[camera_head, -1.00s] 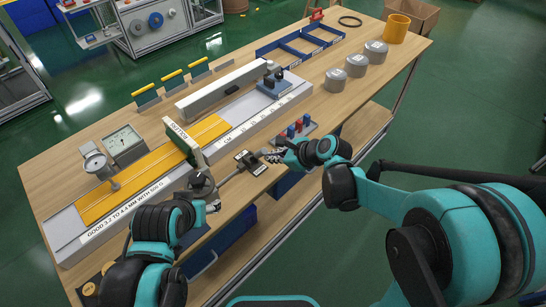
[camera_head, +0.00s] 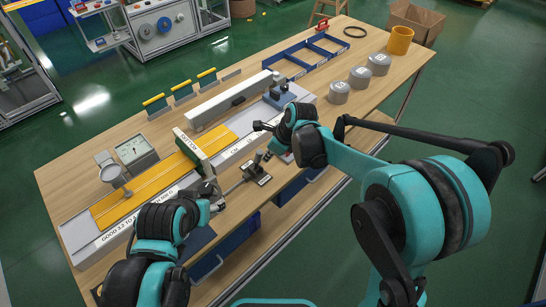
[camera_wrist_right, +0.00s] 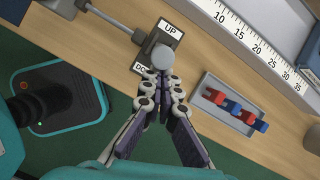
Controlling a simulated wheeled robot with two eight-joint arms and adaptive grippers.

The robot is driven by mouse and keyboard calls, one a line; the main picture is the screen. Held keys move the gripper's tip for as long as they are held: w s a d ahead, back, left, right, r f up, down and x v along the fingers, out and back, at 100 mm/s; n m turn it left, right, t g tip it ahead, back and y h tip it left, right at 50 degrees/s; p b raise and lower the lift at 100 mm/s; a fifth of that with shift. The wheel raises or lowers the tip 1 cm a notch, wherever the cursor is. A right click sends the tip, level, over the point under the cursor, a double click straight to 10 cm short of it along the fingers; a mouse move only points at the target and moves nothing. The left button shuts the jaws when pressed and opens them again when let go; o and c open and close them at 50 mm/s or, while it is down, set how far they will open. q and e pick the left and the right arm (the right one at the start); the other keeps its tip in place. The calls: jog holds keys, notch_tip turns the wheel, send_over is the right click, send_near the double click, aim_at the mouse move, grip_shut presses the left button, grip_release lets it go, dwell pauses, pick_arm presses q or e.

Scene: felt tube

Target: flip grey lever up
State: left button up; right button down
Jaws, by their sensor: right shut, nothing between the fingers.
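The grey lever, with a round grey knob (camera_wrist_right: 162,57), stands on a dark base plate with an UP label (camera_wrist_right: 170,30) and a partly covered DOWN label. In the head view its dark base (camera_head: 257,174) is near the table's front edge. My right gripper (camera_wrist_right: 160,78) is shut and empty, its fingertips just below the knob in the wrist picture; I cannot tell whether they touch.
A grey tray with red and blue pegs (camera_wrist_right: 235,105) lies right of the lever. A thin rod (camera_wrist_right: 112,22) runs to the lever base. The ruler rail (camera_wrist_right: 260,45) and green upright plate (camera_head: 194,151) are close behind. Grey weights (camera_head: 339,93) stand farther right.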

jog(key=w+a+g+h+p, duration=0.2)
jog(key=w+a+p, duration=0.1)
jog(key=w+a, duration=0.4)
jog(key=shift+g+h, duration=0.4)
jog(key=shift+a+r, duration=0.1)
jog(key=shift+a, duration=0.1)
dwell(0.4)
